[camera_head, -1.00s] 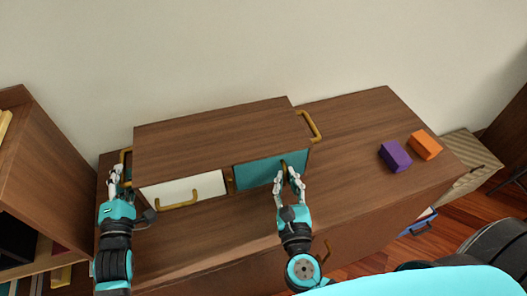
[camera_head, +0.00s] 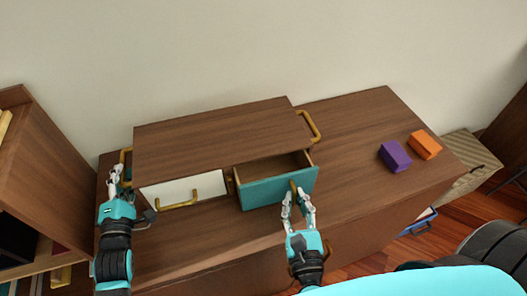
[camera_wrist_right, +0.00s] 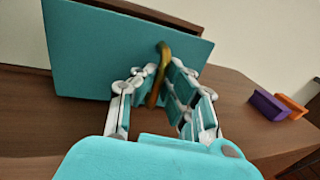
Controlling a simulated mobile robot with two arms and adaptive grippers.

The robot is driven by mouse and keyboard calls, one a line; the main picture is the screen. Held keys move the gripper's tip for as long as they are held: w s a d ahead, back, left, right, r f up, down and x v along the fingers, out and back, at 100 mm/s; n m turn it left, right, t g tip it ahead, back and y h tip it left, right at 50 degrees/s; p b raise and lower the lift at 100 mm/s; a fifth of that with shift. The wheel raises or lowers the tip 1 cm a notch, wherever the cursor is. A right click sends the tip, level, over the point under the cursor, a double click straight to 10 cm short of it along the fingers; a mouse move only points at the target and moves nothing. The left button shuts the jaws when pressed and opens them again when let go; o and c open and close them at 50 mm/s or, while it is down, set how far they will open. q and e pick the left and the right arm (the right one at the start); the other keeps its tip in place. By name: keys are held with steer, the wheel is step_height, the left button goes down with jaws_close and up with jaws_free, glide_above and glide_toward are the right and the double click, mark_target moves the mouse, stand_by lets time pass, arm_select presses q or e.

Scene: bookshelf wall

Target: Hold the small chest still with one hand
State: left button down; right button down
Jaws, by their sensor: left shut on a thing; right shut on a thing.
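The small wooden chest (camera_head: 215,130) stands on the larger cabinet, with a white drawer (camera_head: 165,191) at left, shut, and a teal drawer (camera_head: 277,188) at right, pulled partly out. My left gripper (camera_head: 115,172) is shut at the chest's left side, on the brass side handle (camera_head: 125,156). My right gripper (camera_head: 294,194) is shut on the teal drawer's brass handle (camera_wrist_right: 160,72). In the right wrist view the handle stands between my right gripper's fingers (camera_wrist_right: 155,85), and the teal front (camera_wrist_right: 110,55) fills the upper left. The drawer's visible inside looks empty.
A purple block (camera_head: 395,156) and an orange block (camera_head: 425,145) lie on the right of the cabinet top (camera_head: 350,130). A bookshelf (camera_head: 45,165) stands close at the left. The cabinet top between chest and blocks is clear.

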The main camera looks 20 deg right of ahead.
steer(key=shift+d+v, duration=0.2)
steer(key=shift+v, duration=0.75)
steer(key=shift+d+v, duration=0.25)
steer(key=shift+v, duration=0.7)
steer(key=shift+d+v, duration=0.2)
steer(key=shift+v, duration=0.8)
steer(key=c, duration=1.3)
jaws_free()
steer(key=shift+s, duration=0.1)
steer(key=v, duration=1.2)
steer(key=shift+s, duration=0.1)
